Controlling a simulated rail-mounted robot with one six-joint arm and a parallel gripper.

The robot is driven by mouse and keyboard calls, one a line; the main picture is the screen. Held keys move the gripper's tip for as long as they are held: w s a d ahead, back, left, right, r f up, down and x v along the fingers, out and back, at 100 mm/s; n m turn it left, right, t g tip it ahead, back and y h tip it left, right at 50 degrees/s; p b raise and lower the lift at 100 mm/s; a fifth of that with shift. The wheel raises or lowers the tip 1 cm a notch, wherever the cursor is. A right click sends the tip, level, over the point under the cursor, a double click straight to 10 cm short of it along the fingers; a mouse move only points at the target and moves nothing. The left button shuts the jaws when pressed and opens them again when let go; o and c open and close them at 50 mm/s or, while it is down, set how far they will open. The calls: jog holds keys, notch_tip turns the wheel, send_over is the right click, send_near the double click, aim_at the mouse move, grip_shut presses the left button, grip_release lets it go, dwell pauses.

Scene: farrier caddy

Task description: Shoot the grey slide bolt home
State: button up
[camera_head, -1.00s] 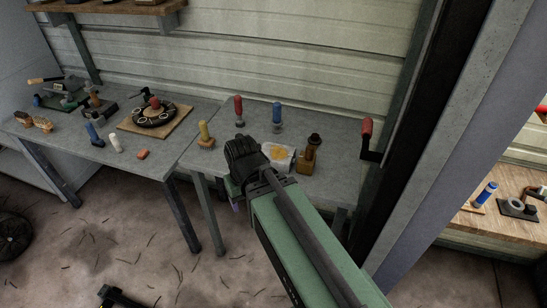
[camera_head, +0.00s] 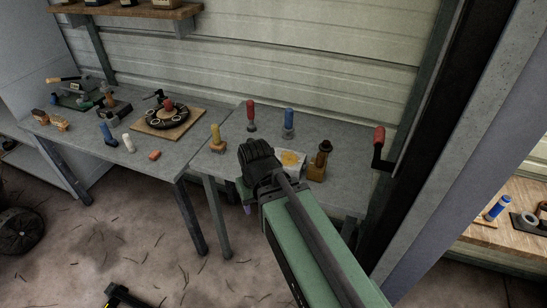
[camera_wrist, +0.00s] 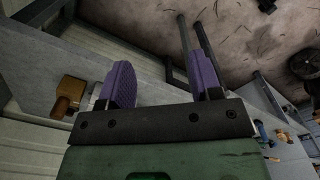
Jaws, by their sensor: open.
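I cannot make out a grey slide bolt for certain in either view. My gripper (camera_wrist: 162,72) shows in the wrist view as two purple fingers, spread apart with nothing between them. In the head view my black wrist and green arm hide most of the gripper, and only a sliver of purple shows beside the front edge of the right bench (camera_head: 335,200). In the wrist view the bench top lies to the left of the fingers and the floor shows beyond them.
A brown block (camera_head: 318,162) and a white tub (camera_head: 291,160) stand beside my wrist. Red (camera_head: 251,115), blue (camera_head: 289,122) and yellow-handled tools (camera_head: 215,138) stand upright nearby. A red-handled crank (camera_head: 379,145) sits near the dark post. The left bench holds a black round fixture (camera_head: 167,116).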

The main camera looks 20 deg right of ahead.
jog(key=w+d+m, duration=0.2)
jog(key=w+d, duration=0.1)
jog(key=w, duration=0.8)
jog(key=w+d+r+m+p, duration=0.1)
jog(key=w+d+m, duration=0.1)
jog(key=w, duration=1)
jog(key=w+d+r+m, duration=0.1)
jog(key=w+d, duration=0.3)
jog(key=w, duration=0.7)
jog(key=shift+w+d+r+m+p, duration=0.1)
jog(key=shift+w+d+m+p, duration=0.05)
jog(key=shift+d+m+p, duration=0.25)
jog(key=shift+s+a+m, duration=0.1)
jog(key=shift+s+m, duration=0.2)
jog(key=shift+s, duration=0.4)
jog(key=shift+f+b, duration=0.3)
jog(key=shift+b, duration=0.1)
notch_tip(320, 180, down, 10)
jog(key=b, duration=1)
jog(key=shift+f, duration=0.2)
jog(key=shift+r, duration=0.15)
jog(key=shift+c, duration=0.2)
